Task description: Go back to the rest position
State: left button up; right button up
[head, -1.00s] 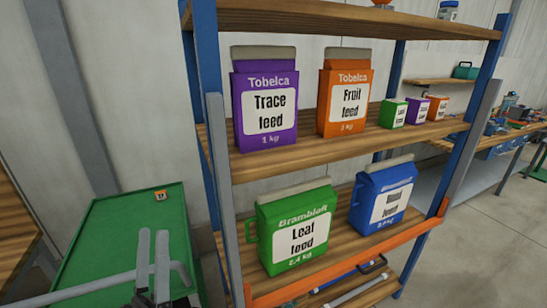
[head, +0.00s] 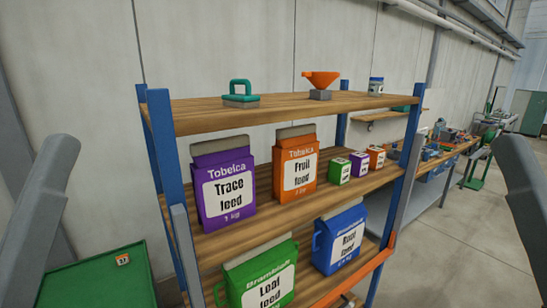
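Neither gripper shows. A thick grey link of my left arm (head: 40,205) stands tilted at the left edge, and one of my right arm (head: 524,190) stands at the right edge. Both are apart from the shelf rack (head: 163,175) in the picture. Nothing held can be seen.
The middle shelf holds a purple Trace feed bag (head: 223,185), an orange Fruit feed bag (head: 296,168) and small boxes (head: 340,171). Below are a green Leaf feed bag (head: 262,275) and a blue bag (head: 340,240). A green surface (head: 85,280) is left.

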pick_arm(q)
notch_tip(320, 180, up, 25)
jog(key=p, duration=2.1)
notch_tip(320, 180, down, 61)
jog(key=b, duration=6.1)
jog(key=shift+f, duration=0.1)
jog(key=shift+c, duration=0.3)
